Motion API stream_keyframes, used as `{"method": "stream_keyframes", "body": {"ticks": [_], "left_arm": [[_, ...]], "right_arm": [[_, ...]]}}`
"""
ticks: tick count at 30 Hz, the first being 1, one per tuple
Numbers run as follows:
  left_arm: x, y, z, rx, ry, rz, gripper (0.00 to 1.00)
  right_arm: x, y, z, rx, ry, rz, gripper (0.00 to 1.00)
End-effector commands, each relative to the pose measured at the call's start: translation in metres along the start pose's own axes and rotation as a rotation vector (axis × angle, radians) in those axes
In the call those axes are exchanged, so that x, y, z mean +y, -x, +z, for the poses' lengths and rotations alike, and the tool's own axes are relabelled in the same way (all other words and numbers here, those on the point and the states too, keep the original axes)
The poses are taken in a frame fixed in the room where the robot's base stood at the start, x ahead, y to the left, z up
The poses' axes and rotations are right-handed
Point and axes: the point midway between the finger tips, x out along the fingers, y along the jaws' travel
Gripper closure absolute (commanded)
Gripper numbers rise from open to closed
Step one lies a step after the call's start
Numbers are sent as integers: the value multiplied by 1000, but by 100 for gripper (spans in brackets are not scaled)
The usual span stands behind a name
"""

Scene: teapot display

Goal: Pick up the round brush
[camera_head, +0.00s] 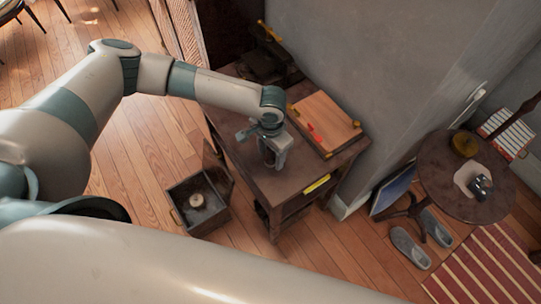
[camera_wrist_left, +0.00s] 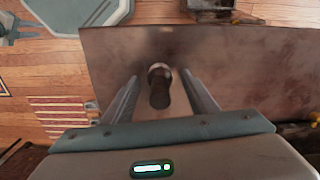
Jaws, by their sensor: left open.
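A small dark upright thing with a paler band, which looks like the round brush (camera_wrist_left: 159,90), stands on the brown wooden table (camera_wrist_left: 235,75) in the left wrist view. My left gripper (camera_wrist_left: 160,77) is open, with one finger on each side of it and a gap to both. In the head view the left gripper (camera_head: 275,152) reaches down over the near left part of the tabletop (camera_head: 243,158). The dark brush (camera_head: 267,155) is mostly hidden there by the gripper. My right gripper is out of view.
A wooden board (camera_head: 325,120) with red and yellow parts lies on the same table. An open box (camera_head: 180,212) with a pale round thing (camera_head: 197,200) stands on the floor. A round side table (camera_head: 435,187) and grey slippers (camera_head: 408,248) are at the right.

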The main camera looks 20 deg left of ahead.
Motion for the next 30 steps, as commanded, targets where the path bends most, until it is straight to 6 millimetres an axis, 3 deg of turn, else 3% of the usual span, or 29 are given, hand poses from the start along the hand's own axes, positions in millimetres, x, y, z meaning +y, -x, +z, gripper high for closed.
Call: {"method": "stream_keyframes", "body": {"ticks": [5, 10, 11, 23, 30], "left_arm": [[0, 0, 0, 0, 0, 0, 50], [0, 0, 0, 0, 0, 0, 90], [0, 0, 0, 0, 0, 0, 92], [0, 5, -1, 2, 0, 1, 92], [0, 29, -1, 4, 0, 1, 92]], "right_arm": [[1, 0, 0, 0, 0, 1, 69], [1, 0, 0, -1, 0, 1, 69], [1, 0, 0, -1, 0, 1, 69], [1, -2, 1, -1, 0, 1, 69], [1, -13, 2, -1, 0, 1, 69]]}}
